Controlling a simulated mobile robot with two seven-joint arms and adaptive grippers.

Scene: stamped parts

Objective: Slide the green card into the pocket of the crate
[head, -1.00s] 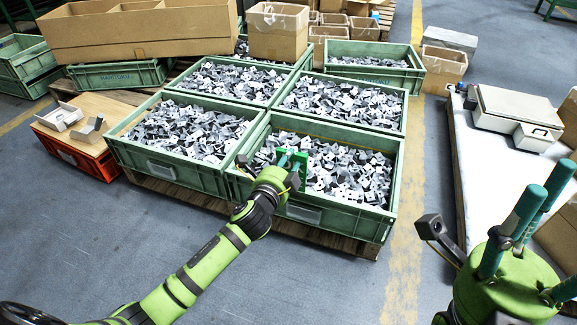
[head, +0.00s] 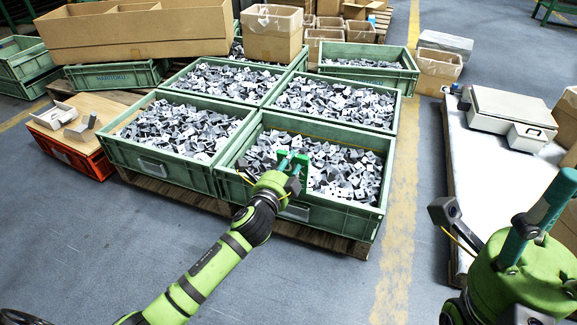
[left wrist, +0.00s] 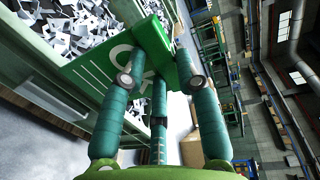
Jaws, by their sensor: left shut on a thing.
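My left gripper (head: 291,164) is shut on the green card (head: 303,160). In the left wrist view the card (left wrist: 106,72) shows white lettering and stands between the teal fingers. In the head view the card appears above the front rim of the near right green crate (head: 345,224), against its metal parts. A grey pocket (head: 295,212) shows on that crate's front wall, below the gripper and partly behind my wrist. The card appears apart from the pocket.
More green crates full of stamped parts stand on the pallet (head: 340,240); the near left one has a similar pocket (head: 153,168). An orange crate (head: 75,150) stands at left. A white table (head: 480,170) stands at right. The floor in front is clear.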

